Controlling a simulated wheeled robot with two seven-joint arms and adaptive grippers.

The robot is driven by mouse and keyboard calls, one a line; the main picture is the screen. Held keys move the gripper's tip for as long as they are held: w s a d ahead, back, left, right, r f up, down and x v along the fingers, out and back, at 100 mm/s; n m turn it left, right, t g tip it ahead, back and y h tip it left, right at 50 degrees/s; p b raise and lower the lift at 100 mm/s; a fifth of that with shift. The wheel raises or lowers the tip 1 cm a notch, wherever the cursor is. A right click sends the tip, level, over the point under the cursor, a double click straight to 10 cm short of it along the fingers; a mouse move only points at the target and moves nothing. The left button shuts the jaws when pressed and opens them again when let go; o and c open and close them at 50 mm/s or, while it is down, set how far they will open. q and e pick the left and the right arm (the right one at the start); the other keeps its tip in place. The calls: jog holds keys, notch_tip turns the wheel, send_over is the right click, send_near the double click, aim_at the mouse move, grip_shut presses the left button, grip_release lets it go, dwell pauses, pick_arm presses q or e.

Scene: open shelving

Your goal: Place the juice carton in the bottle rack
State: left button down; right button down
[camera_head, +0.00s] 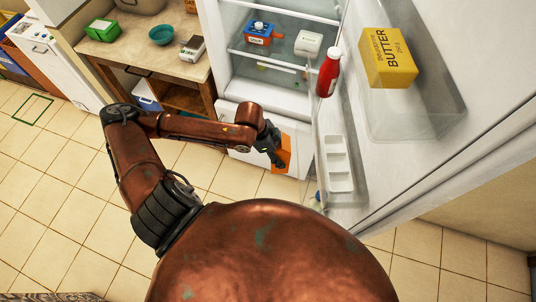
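An orange carton (284,154), which appears to be the juice carton, is at my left gripper (274,156) in front of the fridge's lower white front. The dark fingers overlap its left side and look closed on it; the far finger is hidden. The carton is tilted and off the floor. The open fridge door's inner side is to its right. A lower door rack (356,192) holds a white tray with hollows, and a red bottle (328,74) stands higher up beside the door. I cannot tell which door shelf is the bottle rack. My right gripper is out of view.
A yellow butter box (389,58) sits in the clear upper door bin (402,128). Fridge shelves hold an orange-and-blue item (259,37) and a white container (308,43). A wooden counter (120,52) stands left. The tiled floor at left is open.

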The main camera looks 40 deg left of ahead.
pick_arm(q)
jog(key=w+d, duration=0.8)
jog(key=d, duration=0.3)
notch_tip(320, 180, down, 7)
dwell(0.3)
jog(key=shift+r, duration=0.1)
jog(key=c, duration=0.9)
grip_release()
jog(key=shift+s+a, duration=0.1)
jog(key=shift+f, duration=0.2)
jog(key=v, duration=1.2)
jog(key=shift+r+p, duration=0.15)
jog(key=shift+p, duration=0.25)
